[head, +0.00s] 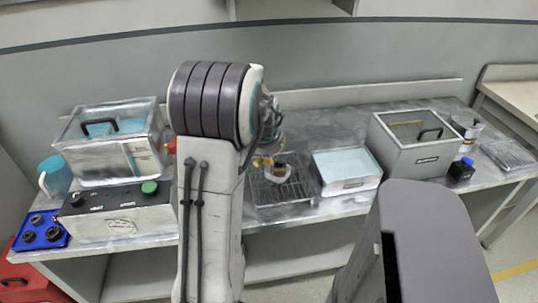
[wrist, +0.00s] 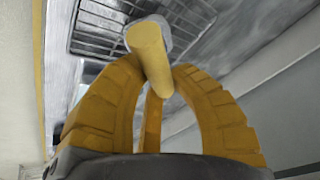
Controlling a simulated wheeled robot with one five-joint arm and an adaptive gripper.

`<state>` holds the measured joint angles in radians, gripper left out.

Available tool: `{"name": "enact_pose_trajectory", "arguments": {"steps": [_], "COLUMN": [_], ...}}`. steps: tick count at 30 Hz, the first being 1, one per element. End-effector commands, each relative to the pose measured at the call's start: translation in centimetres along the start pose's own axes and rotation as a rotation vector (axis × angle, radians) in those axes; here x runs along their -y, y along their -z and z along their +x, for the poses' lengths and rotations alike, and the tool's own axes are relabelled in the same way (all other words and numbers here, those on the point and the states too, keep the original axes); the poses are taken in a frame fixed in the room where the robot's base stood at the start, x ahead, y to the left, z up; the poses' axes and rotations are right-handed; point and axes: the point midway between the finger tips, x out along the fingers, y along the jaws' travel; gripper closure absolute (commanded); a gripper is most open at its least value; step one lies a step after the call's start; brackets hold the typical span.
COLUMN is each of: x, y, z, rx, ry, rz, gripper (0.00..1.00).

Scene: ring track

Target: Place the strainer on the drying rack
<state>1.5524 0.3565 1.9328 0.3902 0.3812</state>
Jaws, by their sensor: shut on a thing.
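My gripper (wrist: 158,80) has yellow ribbed fingers shut on the strainer's yellow handle (wrist: 150,58) in the wrist view. The strainer's pale grey head shows only in part beyond the handle, and the rest is hidden. The drying rack (wrist: 95,32), a dark wire grid, lies behind and beyond the strainer in that view. In the head view the rack (head: 298,193) sits on the bench right of my arm, and the strainer (head: 278,177) appears over it, small and partly covered. I cannot tell whether the strainer touches the rack.
A pale blue-topped tray (head: 346,168) stands close right of the rack, then a grey open box (head: 418,158). A control box with a green button (head: 116,212) and a clear tank (head: 110,145) stand left. Another wire rack (head: 510,155) lies far right.

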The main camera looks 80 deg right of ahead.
Motion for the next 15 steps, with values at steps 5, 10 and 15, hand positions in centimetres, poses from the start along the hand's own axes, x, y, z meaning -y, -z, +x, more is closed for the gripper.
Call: {"name": "enact_pose_trajectory", "arguments": {"steps": [5, 10, 15], "x": [-0.01, 0.00, 0.01], "y": [-0.03, -0.01, 0.00], "z": [0.00, -0.01, -0.02], "rx": [0.001, 0.001, 0.001], "ry": [-0.001, 0.000, 0.000], "rz": [0.000, 0.000, -0.001], "gripper": [0.71, 0.58, 0.58]}}
